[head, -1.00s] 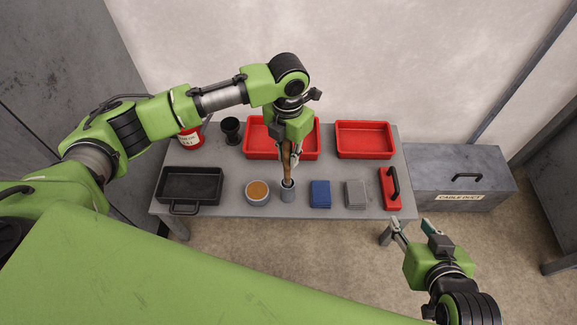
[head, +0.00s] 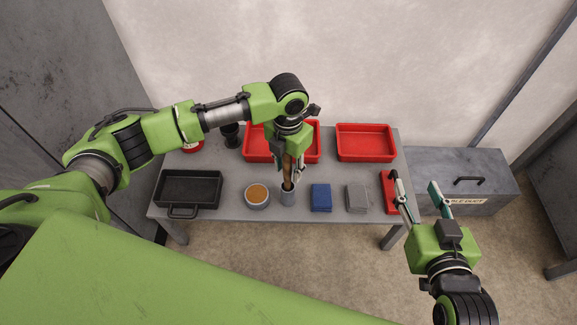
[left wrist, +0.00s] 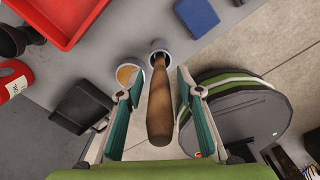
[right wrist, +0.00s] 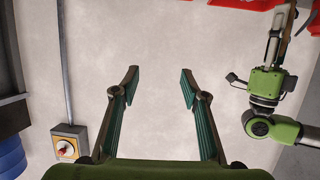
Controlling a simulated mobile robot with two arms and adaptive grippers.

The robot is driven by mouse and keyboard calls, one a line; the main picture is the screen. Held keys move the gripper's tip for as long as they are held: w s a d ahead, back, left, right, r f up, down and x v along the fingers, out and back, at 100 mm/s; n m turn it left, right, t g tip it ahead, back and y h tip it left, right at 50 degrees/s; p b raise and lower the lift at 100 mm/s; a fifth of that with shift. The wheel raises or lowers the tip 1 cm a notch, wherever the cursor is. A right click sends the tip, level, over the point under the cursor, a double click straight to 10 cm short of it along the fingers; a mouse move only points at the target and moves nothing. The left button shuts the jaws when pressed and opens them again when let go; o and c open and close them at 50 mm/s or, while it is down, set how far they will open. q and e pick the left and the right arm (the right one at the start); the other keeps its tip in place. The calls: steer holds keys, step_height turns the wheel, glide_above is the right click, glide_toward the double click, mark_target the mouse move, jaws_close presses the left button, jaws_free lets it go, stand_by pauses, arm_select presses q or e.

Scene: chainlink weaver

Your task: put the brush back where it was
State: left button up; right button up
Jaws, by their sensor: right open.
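The brush (head: 287,171) stands with its brown wooden handle up and its lower end in a small grey cup (head: 288,197) at the table's front edge. In the left wrist view the handle (left wrist: 159,105) runs from the cup (left wrist: 159,50) up between my left fingers, with gaps on both sides. My left gripper (head: 290,166) is around the handle, open, pointing down; it also shows in the left wrist view (left wrist: 160,112). The bristles are hidden inside the cup. My right gripper (head: 417,183) is open and empty at the table's right front.
A round pot with orange-brown content (head: 257,195) stands left of the cup, a blue cloth or pad (head: 321,197) right of it. A grey pad (head: 358,197), a red-handled tool (head: 388,195), two red trays (head: 365,141) and a black pan (head: 190,187) share the grey table (head: 230,212).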

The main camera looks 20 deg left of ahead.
arm_select(q)
steer(key=shift+r, duration=0.15)
steer(key=shift+r, duration=0.2)
step_height(320, 180, up, 6)
steer(key=shift+f+p, duration=0.1)
steer(key=shift+p, duration=1.1)
step_height(320, 180, up, 6)
steer(key=shift+f+p, duration=0.1)
steer(key=shift+p, duration=0.7)
arm_select(e)
steer(key=s+d+f+g+h, duration=0.1)
steer(key=s+d+f+g, duration=0.2)
steer(key=s+f+g, duration=0.2)
steer(key=s+d+f+g+h, duration=0.1)
steer(key=s+d+f+g, duration=0.2)
steer(key=s, duration=0.9)
step_height(320, 180, down, 4)
steer(key=shift+s+m+g+h, duration=0.15)
steer(key=shift+m+g+h, duration=0.2)
steer(key=shift+g, duration=0.75)
